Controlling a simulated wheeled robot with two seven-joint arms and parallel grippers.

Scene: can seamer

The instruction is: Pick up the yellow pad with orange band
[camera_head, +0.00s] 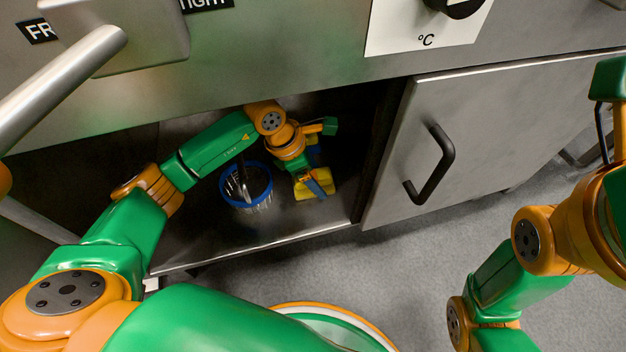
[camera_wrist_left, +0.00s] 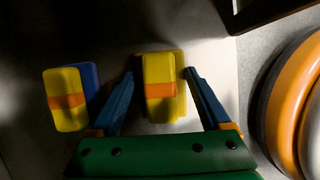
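A yellow pad with an orange band (camera_wrist_left: 160,88) lies on the cabinet floor between the fingers of my left gripper (camera_wrist_left: 160,74) in the left wrist view. The blue fingers stand apart on either side of it, with narrow gaps at the tips. A second yellow block with an orange band (camera_wrist_left: 66,100) and a blue part behind it stands left of the left finger. In the head view my left gripper (camera_head: 315,185) reaches down inside the open cabinet, and yellow (camera_head: 325,183) shows around its fingers, partly hidden. My right gripper is out of view.
A blue-rimmed wire basket (camera_head: 246,203) stands left of the gripper on the cabinet floor (camera_head: 225,238). The cabinet door (camera_head: 490,130) with a black handle (camera_head: 440,165) is to the right. The cabinet's top edge is above my arm.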

